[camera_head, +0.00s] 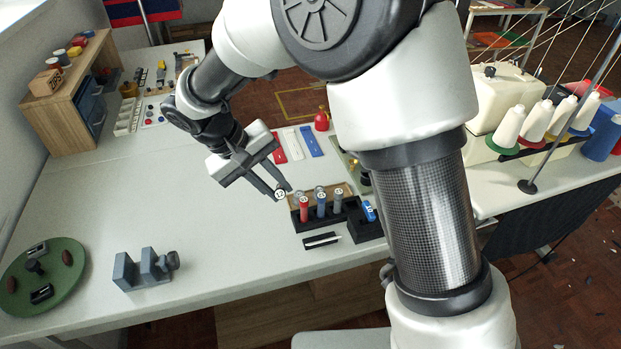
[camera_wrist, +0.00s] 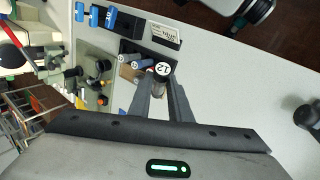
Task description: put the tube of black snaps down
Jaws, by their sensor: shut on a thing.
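My gripper (camera_head: 282,189) is shut on a tube with a round white cap marked 12 (camera_head: 280,195). The tube hangs in the air just left of a black rack (camera_head: 299,224), and its body is mostly hidden. In the wrist view the same cap (camera_wrist: 163,69) shows between the fingertips of my gripper (camera_wrist: 162,84). The rack holds a red tube (camera_head: 304,211), a blue tube (camera_head: 321,207) and a grey tube (camera_head: 338,200). I cannot tell the colour of the snaps in the held tube.
A black holder with a blue piece (camera_head: 369,211) stands right of the rack. A small dark plate with a white strip (camera_head: 321,240) lies in front. A grey block fixture (camera_head: 146,268) and a green round plate (camera_head: 43,277) stand at the left. The white table (camera_head: 215,240) between is clear.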

